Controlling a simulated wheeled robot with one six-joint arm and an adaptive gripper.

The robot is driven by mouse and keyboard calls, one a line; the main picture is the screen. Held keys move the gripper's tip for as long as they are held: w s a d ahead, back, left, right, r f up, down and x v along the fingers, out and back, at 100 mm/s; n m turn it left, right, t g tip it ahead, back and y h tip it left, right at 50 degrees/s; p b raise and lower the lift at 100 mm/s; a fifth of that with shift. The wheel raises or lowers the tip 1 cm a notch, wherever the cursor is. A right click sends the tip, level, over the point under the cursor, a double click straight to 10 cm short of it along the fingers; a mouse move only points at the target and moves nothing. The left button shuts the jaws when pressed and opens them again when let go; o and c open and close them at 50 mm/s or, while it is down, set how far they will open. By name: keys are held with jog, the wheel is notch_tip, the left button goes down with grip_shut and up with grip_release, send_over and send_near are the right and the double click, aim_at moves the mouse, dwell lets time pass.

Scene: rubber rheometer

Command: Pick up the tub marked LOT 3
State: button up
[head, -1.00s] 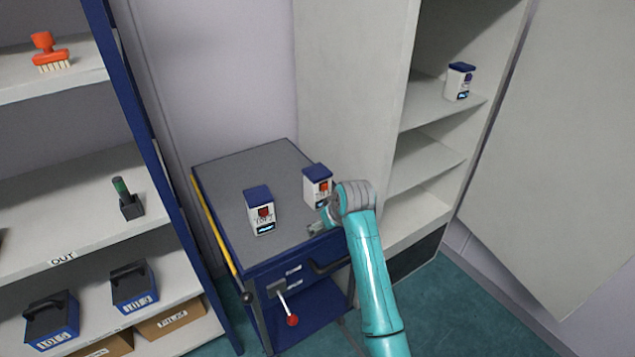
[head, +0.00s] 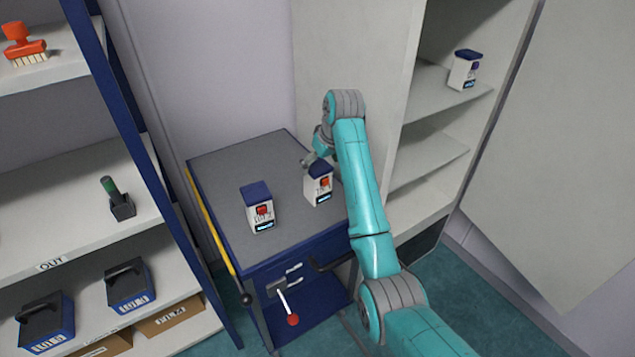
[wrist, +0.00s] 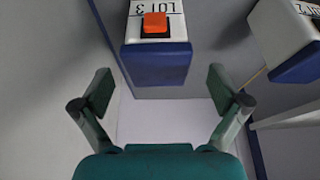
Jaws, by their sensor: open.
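The tub marked LOT 3 (head: 317,187) is white with a blue lid and an orange patch. It stands upright at the right of the grey cart top (head: 232,157). In the wrist view this tub (wrist: 157,42) appears upside down, its LOT 3 label readable at the top. My gripper (wrist: 160,90) is open, and the tub lies ahead of the gap between its fingers, not gripped. In the head view my gripper (head: 308,163) is at the back-left of the tub's lid, partly hidden by my arm.
A similar tub (head: 257,210) with a red patch stands to the left on the cart; it shows at right in the wrist view (wrist: 290,38). Another tub (head: 465,70) is on the cabinet shelf. A left rack (head: 75,215) holds a brush (head: 24,45) and black-handled boxes.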

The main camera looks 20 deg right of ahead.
jog(key=shift+w+x, duration=0.15)
jog(key=shift+x, duration=1.3)
jog(key=shift+w+x, duration=0.15)
jog(key=shift+x, duration=1.25)
jog(key=shift+d+r, duration=0.1)
jog(key=shift+c, duration=0.3)
jog(key=c, duration=1.3)
